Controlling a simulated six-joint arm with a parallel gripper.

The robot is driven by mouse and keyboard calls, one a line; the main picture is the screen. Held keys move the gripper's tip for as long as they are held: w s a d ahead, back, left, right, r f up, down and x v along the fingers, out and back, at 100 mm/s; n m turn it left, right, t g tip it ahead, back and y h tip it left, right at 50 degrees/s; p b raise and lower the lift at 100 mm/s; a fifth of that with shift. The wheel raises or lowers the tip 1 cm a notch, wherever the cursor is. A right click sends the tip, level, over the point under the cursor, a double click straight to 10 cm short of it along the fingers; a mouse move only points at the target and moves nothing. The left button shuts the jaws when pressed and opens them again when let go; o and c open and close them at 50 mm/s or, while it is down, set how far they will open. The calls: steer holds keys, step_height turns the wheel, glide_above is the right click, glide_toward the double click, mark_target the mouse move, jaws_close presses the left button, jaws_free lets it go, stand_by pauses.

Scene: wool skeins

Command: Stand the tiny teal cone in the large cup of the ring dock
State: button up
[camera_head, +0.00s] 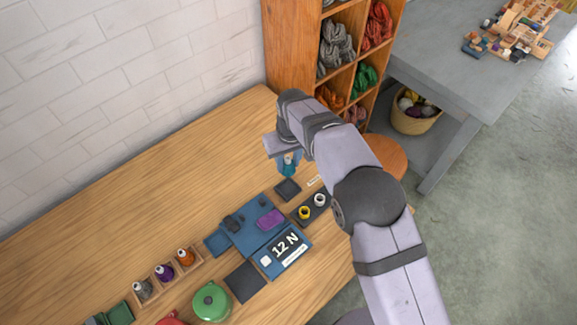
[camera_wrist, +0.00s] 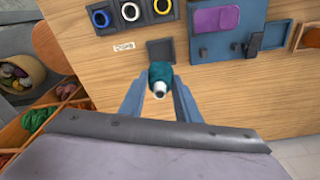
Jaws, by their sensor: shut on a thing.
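My gripper (camera_wrist: 160,98) is shut on the tiny teal cone (camera_wrist: 161,73), held between the two fingers with its pale tip toward the wrist camera. In the head view the teal cone (camera_head: 288,164) hangs below my gripper (camera_head: 285,153), above the table near a dark square pad (camera_head: 288,189). The ring dock (camera_wrist: 146,17) is a dark strip with blue, white and yellow rings, beyond the cone in the wrist view. In the head view the dock (camera_head: 312,208) shows the yellow and white rings; my arm hides the blue one. I cannot tell which cup is largest.
A wooden rack (camera_head: 168,275) holds grey, purple and orange cones. A green pot (camera_head: 211,302) is in front. The table's back left is clear.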

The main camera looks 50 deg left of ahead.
steer(key=shift+f, duration=0.1)
steer(key=shift+f+b, duration=2.2)
steer(key=shift+f, duration=1.3)
steer(key=shift+f+b, duration=0.45)
steer(key=shift+f, duration=0.05)
steer(key=shift+f, duration=0.3)
steer(key=shift+f+b, duration=0.85)
steer(key=shift+b, duration=0.05)
steer(key=o, duration=1.5)
steer(key=shift+r, duration=0.1)
steer(key=shift+r+p, duration=2.25)
steer(key=shift+r, duration=1.45)
